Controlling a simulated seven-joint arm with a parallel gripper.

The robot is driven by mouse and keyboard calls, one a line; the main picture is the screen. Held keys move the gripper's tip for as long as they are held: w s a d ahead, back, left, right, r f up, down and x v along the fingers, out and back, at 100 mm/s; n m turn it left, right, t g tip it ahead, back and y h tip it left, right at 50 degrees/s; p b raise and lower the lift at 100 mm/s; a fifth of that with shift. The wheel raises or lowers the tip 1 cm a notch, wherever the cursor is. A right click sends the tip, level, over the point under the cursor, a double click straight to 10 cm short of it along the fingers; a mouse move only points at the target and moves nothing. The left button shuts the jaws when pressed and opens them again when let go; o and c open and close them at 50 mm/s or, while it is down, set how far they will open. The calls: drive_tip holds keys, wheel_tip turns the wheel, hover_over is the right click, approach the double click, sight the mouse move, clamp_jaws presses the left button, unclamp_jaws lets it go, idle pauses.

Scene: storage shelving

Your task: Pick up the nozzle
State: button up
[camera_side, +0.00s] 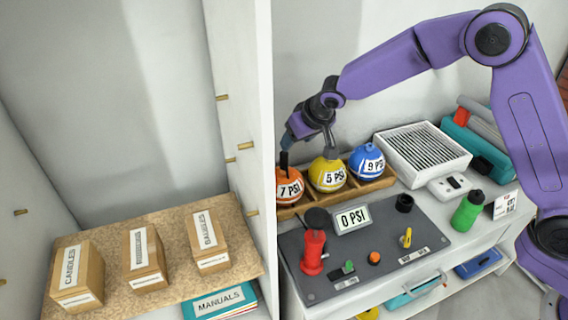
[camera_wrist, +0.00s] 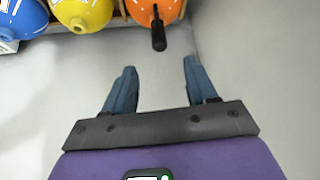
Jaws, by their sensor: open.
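A black stem-like piece (camera_side: 284,163), which may be the nozzle, sticks out of the orange 7 PSI ball (camera_side: 290,189) in the side view. In the wrist view the black stem (camera_wrist: 158,34) juts from the orange ball (camera_wrist: 150,8) toward the space between my fingers. My gripper (camera_wrist: 160,66) is open and empty, its two blue fingers apart and short of the stem's tip in that view. In the side view my gripper (camera_side: 293,135) is just above the stem, beside the white upright panel.
The yellow ball (camera_side: 328,174) and blue ball (camera_side: 367,161) share the wooden rack. A grey mat (camera_side: 440,225) in front holds a red pump (camera_side: 313,252), a 0 PSI sign (camera_side: 352,218) and small parts. The white panel (camera_side: 260,130) stands close left of my gripper.

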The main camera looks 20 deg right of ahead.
sight(282, 159)
drive_tip(key=x, duration=1.4)
clamp_jaws()
